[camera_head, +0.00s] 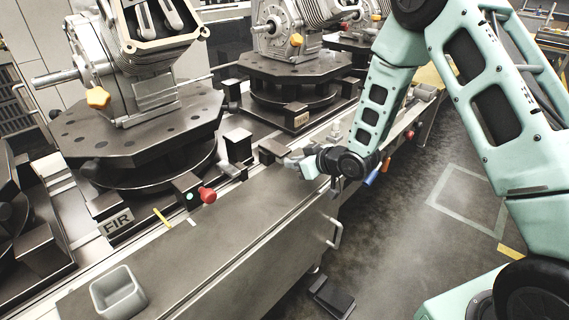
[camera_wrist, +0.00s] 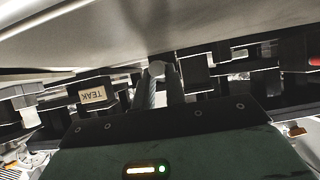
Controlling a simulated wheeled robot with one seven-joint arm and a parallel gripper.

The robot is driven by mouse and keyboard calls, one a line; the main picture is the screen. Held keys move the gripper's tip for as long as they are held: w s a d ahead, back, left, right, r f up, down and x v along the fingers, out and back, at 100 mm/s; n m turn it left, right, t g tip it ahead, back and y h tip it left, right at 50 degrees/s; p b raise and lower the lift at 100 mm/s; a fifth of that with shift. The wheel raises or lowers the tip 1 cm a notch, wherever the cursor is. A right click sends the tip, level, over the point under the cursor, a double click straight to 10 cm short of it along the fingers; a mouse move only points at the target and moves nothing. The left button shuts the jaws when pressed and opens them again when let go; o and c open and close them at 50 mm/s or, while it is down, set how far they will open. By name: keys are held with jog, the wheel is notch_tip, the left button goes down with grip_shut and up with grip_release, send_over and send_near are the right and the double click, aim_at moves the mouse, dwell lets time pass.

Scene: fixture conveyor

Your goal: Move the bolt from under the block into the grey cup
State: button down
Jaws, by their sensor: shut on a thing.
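My gripper (camera_head: 287,159) is at the rear edge of the metal counter, in front of the conveyor line. In the wrist view its dark fingers (camera_wrist: 160,88) are shut on a pale grey, round-ended piece, which looks like the bolt (camera_wrist: 157,69). In the head view the bolt cannot be made out at the fingertips. A dark block (camera_head: 270,151) sits right beside the fingertips; I cannot tell whether they touch. The grey cup (camera_head: 118,292), square and open-topped, stands on the counter at the lower left, well away from my gripper.
The counter (camera_head: 245,225) is mostly bare between my gripper and the cup. A red button (camera_head: 207,195) stands up at its rear edge. Engine fixtures on dark round platforms (camera_head: 140,140) line the conveyor behind. A handle (camera_head: 335,232) juts from the counter's front.

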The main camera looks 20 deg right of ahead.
jog(key=shift+w+r+p, duration=0.25)
jog(key=shift+r+p, duration=0.1)
jog(key=shift+r, duration=0.7)
jog(key=shift+f, duration=0.2)
jog(key=shift+f+b, duration=0.25)
jog(key=shift+b, duration=0.15)
jog(key=shift+s+d+f, duration=0.2)
jog(key=shift+s, duration=0.25)
jog(key=shift+s+d+f+b, duration=0.15)
jog(key=shift+s+d, duration=0.7)
jog(key=shift+s, duration=0.65)
jog(key=shift+s+d+r+b, duration=0.15)
jog(key=shift+s+d, duration=0.7)
jog(key=shift+s, duration=0.65)
jog(key=shift+s+d+f+b, duration=0.15)
jog(key=shift+s+d, duration=0.7)
jog(key=shift+s, duration=0.65)
